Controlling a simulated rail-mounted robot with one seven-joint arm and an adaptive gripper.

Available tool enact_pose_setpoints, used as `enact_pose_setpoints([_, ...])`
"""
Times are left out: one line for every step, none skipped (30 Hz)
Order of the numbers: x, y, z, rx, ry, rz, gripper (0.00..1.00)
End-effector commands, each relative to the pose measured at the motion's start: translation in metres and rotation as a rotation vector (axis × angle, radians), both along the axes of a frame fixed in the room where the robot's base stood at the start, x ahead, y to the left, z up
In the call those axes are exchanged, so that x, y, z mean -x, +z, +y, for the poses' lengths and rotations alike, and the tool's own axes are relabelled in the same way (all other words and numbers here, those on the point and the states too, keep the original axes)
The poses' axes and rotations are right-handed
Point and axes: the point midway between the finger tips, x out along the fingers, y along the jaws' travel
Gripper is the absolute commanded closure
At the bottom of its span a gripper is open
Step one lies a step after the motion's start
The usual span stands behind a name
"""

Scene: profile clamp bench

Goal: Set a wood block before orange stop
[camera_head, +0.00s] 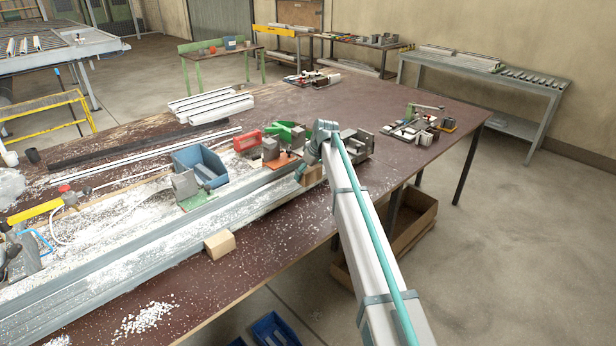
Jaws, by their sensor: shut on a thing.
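My gripper (303,170) is at the far end of my arm, over the right part of the bench. It is shut on a light wood block (313,176), partly hidden by the gripper and arm. I cannot tell whether this block touches the surface below. The orange stop (283,162), an orange plate with grey metal on it, is just left of and behind the held block. A second wood block (219,244) lies on the brown bench in front of the grey rail.
The brown bench (420,160) carries a long grey rail (120,262) with white shavings. A blue bin (200,167), a red part (247,140), a green clamp (285,133) and grey clamp blocks (357,143) crowd the work area. The bench's right side has bare room.

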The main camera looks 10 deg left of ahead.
Motion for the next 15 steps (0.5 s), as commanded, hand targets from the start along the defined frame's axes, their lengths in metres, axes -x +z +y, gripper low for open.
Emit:
enact_pose_setpoints([0.0, -0.002, 0.0, -0.001, 0.0, -0.002, 0.49])
enact_pose_setpoints([0.0, -0.003, 0.0, -0.001, 0.0, -0.002, 0.49])
enact_pose_setpoints([0.0, -0.004, 0.0, -0.001, 0.0, -0.002, 0.49])
enact_pose_setpoints([0.0, -0.006, 0.0, -0.001, 0.0, -0.002, 0.49])
enact_pose_setpoints([0.0, -0.008, 0.0, -0.001, 0.0, -0.002, 0.49])
enact_pose_setpoints([0.0, -0.01, 0.0, -0.001, 0.0, -0.002, 0.49])
enact_pose_setpoints([0.0, -0.012, 0.0, -0.001, 0.0, -0.002, 0.49])
enact_pose_setpoints([0.0, -0.014, 0.0, -0.001, 0.0, -0.002, 0.49])
enact_pose_setpoints([0.0, -0.018, 0.0, -0.001, 0.0, -0.002, 0.49])
enact_pose_setpoints([0.0, -0.02, 0.0, -0.001, 0.0, -0.002, 0.49])
enact_pose_setpoints([0.001, -0.023, 0.0, -0.001, 0.0, -0.002, 0.49])
enact_pose_setpoints([0.001, -0.026, 0.0, -0.002, 0.0, -0.001, 0.49])
enact_pose_setpoints([0.001, -0.029, 0.0, -0.001, 0.0, -0.001, 0.49])
enact_pose_setpoints([0.001, -0.032, 0.0, -0.001, 0.0, -0.001, 0.49])
enact_pose_setpoints([0.001, -0.036, 0.0, -0.001, 0.0, -0.001, 0.49])
